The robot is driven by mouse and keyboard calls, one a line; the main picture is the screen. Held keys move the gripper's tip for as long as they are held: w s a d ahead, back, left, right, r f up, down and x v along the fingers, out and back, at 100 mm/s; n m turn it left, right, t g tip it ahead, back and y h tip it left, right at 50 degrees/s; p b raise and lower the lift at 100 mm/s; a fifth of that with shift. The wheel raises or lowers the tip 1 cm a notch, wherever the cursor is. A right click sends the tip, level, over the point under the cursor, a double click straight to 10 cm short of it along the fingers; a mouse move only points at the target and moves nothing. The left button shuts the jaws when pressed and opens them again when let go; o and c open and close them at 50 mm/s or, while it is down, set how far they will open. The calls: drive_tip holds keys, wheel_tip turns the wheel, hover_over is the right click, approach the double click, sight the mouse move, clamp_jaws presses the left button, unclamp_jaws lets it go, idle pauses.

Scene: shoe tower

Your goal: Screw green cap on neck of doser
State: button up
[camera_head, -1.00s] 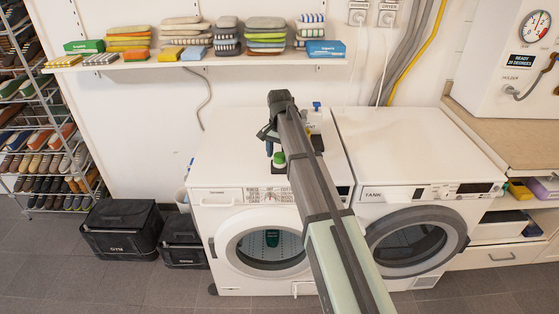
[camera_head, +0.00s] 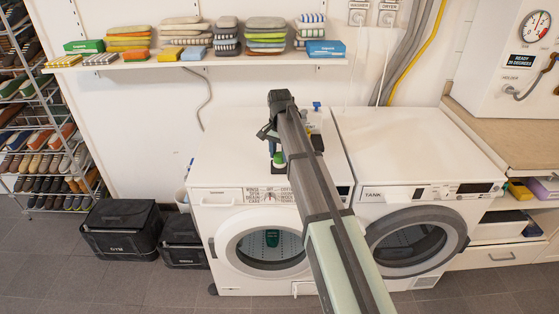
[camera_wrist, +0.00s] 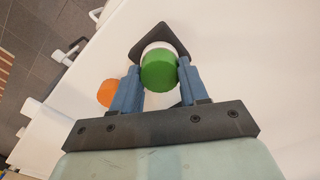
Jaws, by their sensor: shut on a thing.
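The green cap (camera_wrist: 159,71) is between the two blue fingers of my gripper (camera_wrist: 157,85) in the wrist view. A white rounded part (camera_wrist: 158,47) shows just behind the cap, over a dark angular plate (camera_wrist: 150,36). I cannot tell whether the white part is the doser's neck or whether the cap is threaded on it. In the head view my gripper (camera_head: 275,154) is low over the front of the left machine's top, and the green cap is only a small patch, mostly hidden by my arm.
The washer (camera_head: 218,160) stands left of the dryer (camera_head: 405,145). A blue-topped item (camera_head: 317,105) stands behind my arm on the washer. An orange round thing (camera_wrist: 107,92) is beside the left finger. A shelf (camera_head: 185,63) with folded cloths hangs above.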

sight(280, 155)
drive_tip(key=shift+r, duration=0.75)
idle(0.4)
drive_tip(key=shift+r, duration=0.95)
drive_tip(key=shift+r, duration=0.25)
drive_tip(key=r, duration=0.5)
drive_tip(key=shift+w, duration=0.35)
drive_tip(key=w+d+r, duration=0.2)
drive_tip(key=w+r, duration=0.2)
drive_tip(key=w, duration=0.6)
drive_tip(key=w+d+r, duration=0.2)
drive_tip(key=w+r, duration=0.3)
drive_tip(key=w, duration=0.6)
drive_tip(key=shift+w+r, duration=0.2)
drive_tip(key=shift+f, duration=0.15)
drive_tip(key=shift+f, duration=2.75)
drive_tip(key=shift+f, duration=1.2)
